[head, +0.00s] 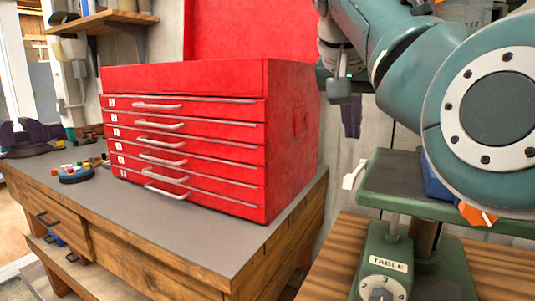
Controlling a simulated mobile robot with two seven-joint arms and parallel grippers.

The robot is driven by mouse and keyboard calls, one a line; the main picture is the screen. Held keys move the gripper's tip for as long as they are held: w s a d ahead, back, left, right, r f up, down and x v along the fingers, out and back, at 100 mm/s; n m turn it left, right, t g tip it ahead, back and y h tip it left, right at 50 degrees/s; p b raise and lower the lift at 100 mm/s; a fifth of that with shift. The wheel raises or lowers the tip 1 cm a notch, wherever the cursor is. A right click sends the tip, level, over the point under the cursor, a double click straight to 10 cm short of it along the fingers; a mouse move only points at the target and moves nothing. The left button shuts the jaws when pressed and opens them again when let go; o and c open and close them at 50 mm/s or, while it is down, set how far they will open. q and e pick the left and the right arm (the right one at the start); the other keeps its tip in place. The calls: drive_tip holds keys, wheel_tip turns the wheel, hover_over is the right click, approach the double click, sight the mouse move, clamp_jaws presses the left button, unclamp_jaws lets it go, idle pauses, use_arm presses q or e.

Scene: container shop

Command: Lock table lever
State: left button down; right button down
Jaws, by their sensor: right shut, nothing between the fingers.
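The green machine table (400,188) stands at the right with a dark top. A small pale lever (353,176) sticks out at its left edge and tilts up to the right. It looks like the table lever. Below is a green column with a TABLE label (389,264) and a numbered dial (381,290). My right gripper (340,92) is shut and empty. It points down and appears above the lever in the picture, apart from it. My right arm hides part of the machine table and whatever is above it. My left gripper is out of view.
A red tool chest (190,135) with several drawers stands on the grey-topped wooden workbench (215,235) at the left. A dark vise (30,138) is at the far left. Blue (436,186) and orange (478,214) pieces show beneath my arm. The bench's front strip is clear.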

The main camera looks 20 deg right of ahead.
sight(349, 177)
drive_tip(key=x, duration=0.3)
drive_tip(key=shift+d+f, duration=0.1)
drive_tip(key=shift+f, duration=0.2)
drive_tip(key=shift+s+a+f+p, duration=0.1)
drive_tip(key=shift+f+p, duration=0.1)
drive_tip(key=shift+f, duration=0.4)
drive_tip(key=shift+s+a+f+p, duration=0.1)
drive_tip(key=shift+a+f+p, duration=0.1)
drive_tip(key=shift+f, duration=0.9)
drive_tip(key=f, duration=0.4)
drive_tip(key=a+f+b, duration=0.1)
drive_tip(key=shift+s+f, duration=0.35)
drive_tip(key=shift+f, duration=0.05)
drive_tip(key=shift+r, duration=0.15)
